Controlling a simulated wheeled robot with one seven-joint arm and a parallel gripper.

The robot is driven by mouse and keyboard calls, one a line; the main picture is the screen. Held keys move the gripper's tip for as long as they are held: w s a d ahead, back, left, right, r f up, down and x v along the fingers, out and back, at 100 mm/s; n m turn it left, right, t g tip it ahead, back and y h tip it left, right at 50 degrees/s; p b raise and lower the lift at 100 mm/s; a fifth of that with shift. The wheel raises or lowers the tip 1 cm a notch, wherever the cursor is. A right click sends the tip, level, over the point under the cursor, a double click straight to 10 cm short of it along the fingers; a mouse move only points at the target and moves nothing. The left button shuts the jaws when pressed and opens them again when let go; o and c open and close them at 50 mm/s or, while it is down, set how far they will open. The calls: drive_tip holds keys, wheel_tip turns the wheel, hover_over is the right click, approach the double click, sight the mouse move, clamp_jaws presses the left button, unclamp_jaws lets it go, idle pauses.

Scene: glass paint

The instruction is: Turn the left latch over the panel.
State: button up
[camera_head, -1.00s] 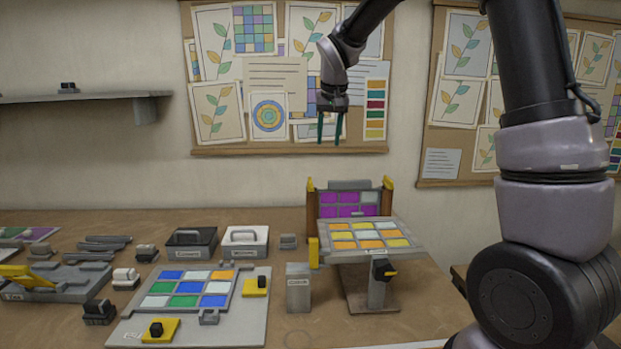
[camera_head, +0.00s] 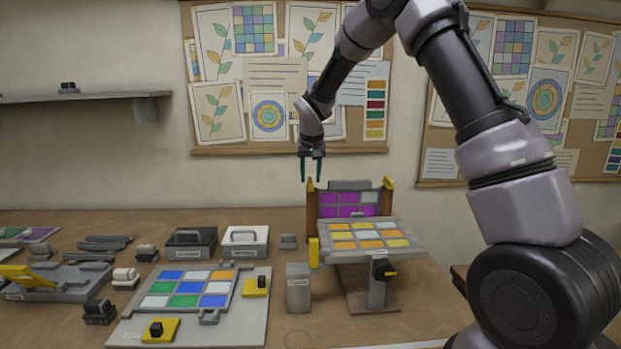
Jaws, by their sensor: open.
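My gripper (camera_head: 311,177) points down with its two green fingers apart and empty. In the picture it is just above the left yellow latch (camera_head: 311,185) of the upright wooden frame; whether it touches the latch I cannot tell. That latch stands on top of the left post, and a matching right latch (camera_head: 388,183) tops the right post. Between the posts is a panel (camera_head: 342,198) of purple and pale squares, its lower part hidden by the tilted stand in front. Both latches look upright, beside the panel rather than across it.
In front is a tilted stand (camera_head: 378,256) with orange and yellow squares and yellow pieces at its left and right. A grey block (camera_head: 298,288) stands left of it. A flat board (camera_head: 250,325) with coloured squares and lidded boxes (camera_head: 245,241) lie further left.

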drive_tip(key=shift+w+f, duration=0.2)
drive_tip(key=shift+f, duration=0.2)
clamp_jaws()
